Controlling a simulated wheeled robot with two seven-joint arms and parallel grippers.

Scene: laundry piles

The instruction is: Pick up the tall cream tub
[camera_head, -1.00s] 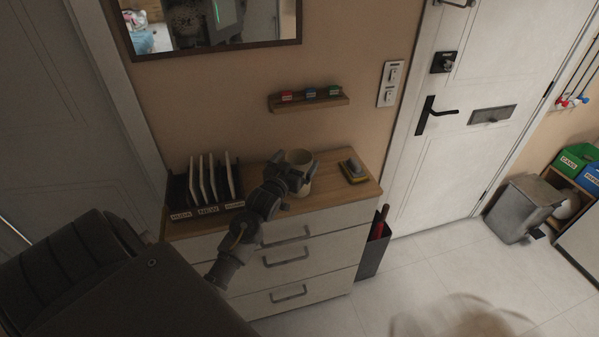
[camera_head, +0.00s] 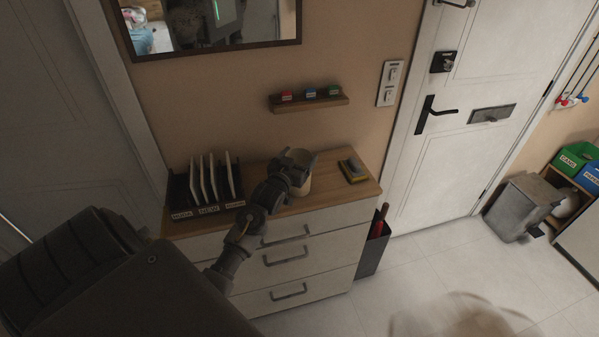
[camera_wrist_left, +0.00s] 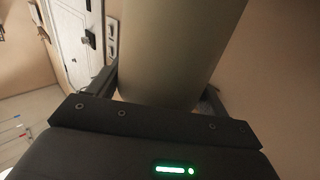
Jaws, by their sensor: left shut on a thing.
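The tall cream tub (camera_head: 304,186) is at the top of the chest of drawers, partly hidden behind my left gripper (camera_head: 300,166). My left gripper is shut on the tub, with a finger on either side of it. In the left wrist view the tub (camera_wrist_left: 172,50) fills the space between the dark fingers, its pale wall plain and close to the palm. I cannot tell whether its base touches the wooden top. My right gripper is not in view.
The chest of drawers (camera_head: 332,206) also bears a black rack of upright slats (camera_head: 207,186) to the left and a yellow-and-grey item (camera_head: 352,170) to the right. A small wall shelf (camera_head: 310,102) hangs above. A dark bin (camera_head: 373,247) stands beside the chest.

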